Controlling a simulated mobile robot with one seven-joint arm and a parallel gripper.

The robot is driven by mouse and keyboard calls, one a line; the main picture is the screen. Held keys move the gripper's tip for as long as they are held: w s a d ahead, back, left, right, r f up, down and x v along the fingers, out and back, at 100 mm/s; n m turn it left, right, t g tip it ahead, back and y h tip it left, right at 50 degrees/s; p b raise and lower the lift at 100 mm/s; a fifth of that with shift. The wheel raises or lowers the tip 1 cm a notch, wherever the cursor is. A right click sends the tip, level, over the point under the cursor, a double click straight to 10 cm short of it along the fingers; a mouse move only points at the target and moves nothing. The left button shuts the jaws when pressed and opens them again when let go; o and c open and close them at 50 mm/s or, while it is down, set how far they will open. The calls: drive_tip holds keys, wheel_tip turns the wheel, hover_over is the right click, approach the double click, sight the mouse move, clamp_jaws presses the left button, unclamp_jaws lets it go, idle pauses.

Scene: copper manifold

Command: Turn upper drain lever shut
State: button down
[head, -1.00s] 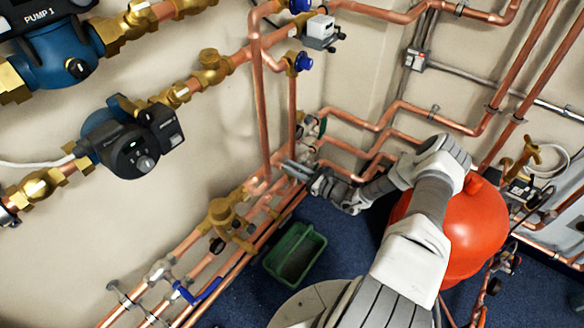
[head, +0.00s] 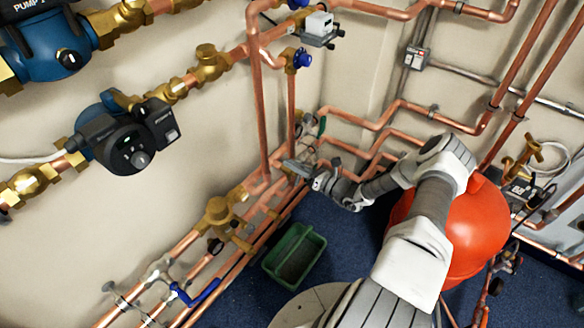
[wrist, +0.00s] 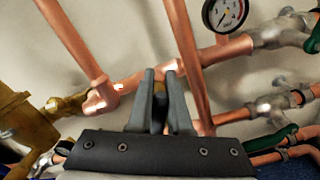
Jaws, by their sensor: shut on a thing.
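My gripper (head: 297,167) is at the end of my outstretched arm, low at the wall pipes near the corner. In the wrist view its two grey fingers (wrist: 161,90) are close together around a small dark piece with a brass-coloured end (wrist: 159,87). This looks like the upper drain lever, but the fingers hide most of it, so its angle cannot be told. Behind the fingertips a copper pipe (wrist: 132,83) runs across. Green levers show to the right in the wrist view, an upper one (wrist: 314,38) and a lower one (wrist: 281,134), both apart from the fingers.
Copper risers stand close beside the gripper. A pressure gauge (wrist: 226,13) is at the upper right of the wrist view. A green tray (head: 295,256) lies on the blue floor. A red tank (head: 470,232) stands beside my arm. A blue lever (head: 197,292) is at lower left.

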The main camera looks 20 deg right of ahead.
drive_tip(key=shift+w+d+f+m+b, duration=0.15)
drive_tip(key=shift+f+m+b, duration=0.35)
drive_tip(key=shift+m, duration=1.65)
drive_tip(key=shift+w+d+f+m+b, duration=0.1)
drive_tip(key=shift+d+f+m+b, duration=0.4)
drive_tip(key=shift+m, duration=1.7)
drive_tip(key=shift+w+f+m+b, duration=0.1)
drive_tip(key=shift+f+m+b, duration=0.4)
drive_tip(key=shift+m, duration=1.65)
drive_tip(key=shift+r, duration=0.15)
drive_tip(key=c, duration=0.8)
unclamp_jaws()
drive_tip(key=shift+c, duration=0.2)
